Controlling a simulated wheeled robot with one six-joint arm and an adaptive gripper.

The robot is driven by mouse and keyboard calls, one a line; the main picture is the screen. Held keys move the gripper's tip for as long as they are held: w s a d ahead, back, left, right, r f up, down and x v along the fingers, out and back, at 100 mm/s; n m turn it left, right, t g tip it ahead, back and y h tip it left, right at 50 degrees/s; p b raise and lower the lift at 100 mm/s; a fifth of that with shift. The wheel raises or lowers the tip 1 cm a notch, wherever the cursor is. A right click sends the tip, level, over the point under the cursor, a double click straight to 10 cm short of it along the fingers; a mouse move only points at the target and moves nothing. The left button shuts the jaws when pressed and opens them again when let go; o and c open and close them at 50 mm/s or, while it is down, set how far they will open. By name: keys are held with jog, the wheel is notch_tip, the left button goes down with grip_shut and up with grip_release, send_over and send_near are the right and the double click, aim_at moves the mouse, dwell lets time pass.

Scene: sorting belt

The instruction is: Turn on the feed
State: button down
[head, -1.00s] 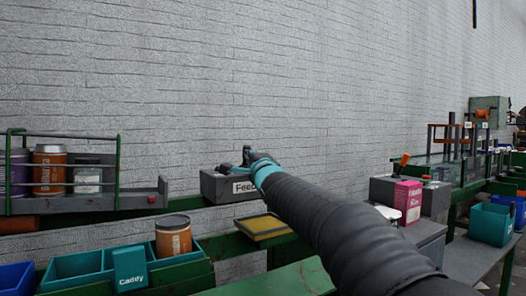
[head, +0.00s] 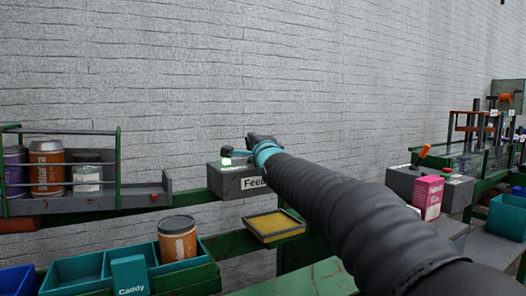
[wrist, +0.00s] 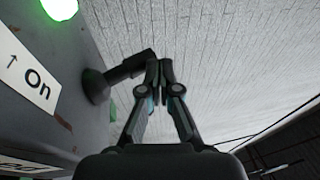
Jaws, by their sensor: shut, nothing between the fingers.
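The grey feed box (head: 238,180) stands against the white brick wall in the head view, with a "Feed" label on its front. A green lamp (head: 226,162) glows on its top; it also glows in the wrist view (wrist: 60,8). A dark lever (wrist: 125,69) sticks out from the box near the "On" label (wrist: 27,74) with its arrow. My gripper (wrist: 159,66) is shut and empty, its fingertips right beside the lever's end; I cannot tell if they touch. In the head view my gripper (head: 258,140) is above the box, and my arm hides the box's right part.
A yellow-topped tray (head: 273,225) sits in front of the box. A teal caddy (head: 75,268) with an orange can (head: 177,238) is at lower left. A rack of cans (head: 140,193) stands left. A pink carton (head: 428,197) stands right, beyond my arm.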

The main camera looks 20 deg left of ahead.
jog(key=shift+w+a, duration=0.2)
dwell(0.3)
dwell(0.3)
jog(key=s+d+r, duration=0.6)
jog(key=s, duration=0.5)
jog(key=shift+d, duration=0.3)
